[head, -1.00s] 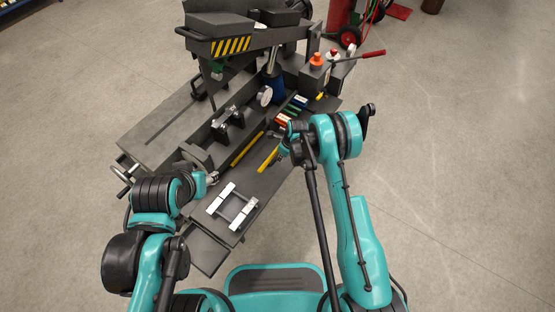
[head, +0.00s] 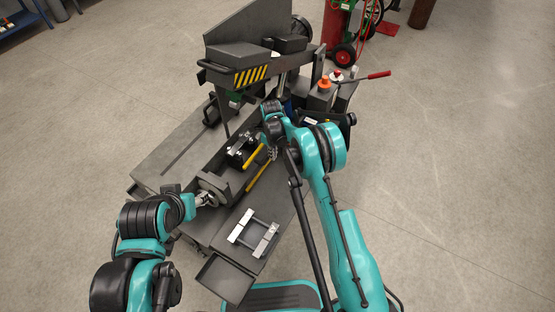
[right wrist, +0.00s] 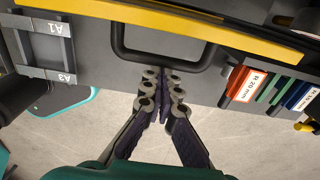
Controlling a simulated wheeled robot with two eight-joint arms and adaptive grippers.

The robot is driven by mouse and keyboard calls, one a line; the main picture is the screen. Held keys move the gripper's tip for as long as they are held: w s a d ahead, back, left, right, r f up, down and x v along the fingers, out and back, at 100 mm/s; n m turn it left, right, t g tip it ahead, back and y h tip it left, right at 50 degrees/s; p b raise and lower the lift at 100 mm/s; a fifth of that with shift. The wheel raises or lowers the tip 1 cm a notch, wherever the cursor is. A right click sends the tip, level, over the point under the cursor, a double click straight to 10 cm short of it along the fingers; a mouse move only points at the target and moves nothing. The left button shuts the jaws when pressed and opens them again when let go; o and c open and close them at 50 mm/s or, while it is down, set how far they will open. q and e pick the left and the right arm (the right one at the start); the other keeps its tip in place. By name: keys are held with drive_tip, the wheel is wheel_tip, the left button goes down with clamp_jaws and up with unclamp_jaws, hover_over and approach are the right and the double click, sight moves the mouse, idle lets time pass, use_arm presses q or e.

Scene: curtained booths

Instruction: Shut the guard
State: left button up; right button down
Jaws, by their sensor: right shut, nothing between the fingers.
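The guard appears to be the yellow-edged piece on the front of the dark machine; its yellow edge (head: 255,157) is beside my right gripper (head: 270,152). The right wrist view shows a yellow edge (right wrist: 165,30) crossing the top with a black U-shaped handle (right wrist: 118,38) by it. My right gripper (right wrist: 163,80) is shut and empty, its fingertips at the handle's crossbar; I cannot tell whether they touch. A second yellow strip (head: 258,175) lies along the machine.
A silver frame (head: 255,234) lies on the machine's front shelf; it also shows in the wrist view, marked A1 and A3 (right wrist: 46,45). Red (right wrist: 243,83) and other coloured blocks stand at right. A hazard-striped head (head: 248,73) overhangs behind.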

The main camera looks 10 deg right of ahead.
drive_tip(key=shift+w+a+r, duration=0.15)
drive_tip(key=shift+w+a, duration=0.15)
drive_tip(key=shift+a, duration=0.05)
wheel_tip(320, 180, up, 12)
idle(0.4)
drive_tip(key=shift+a+r, duration=0.1)
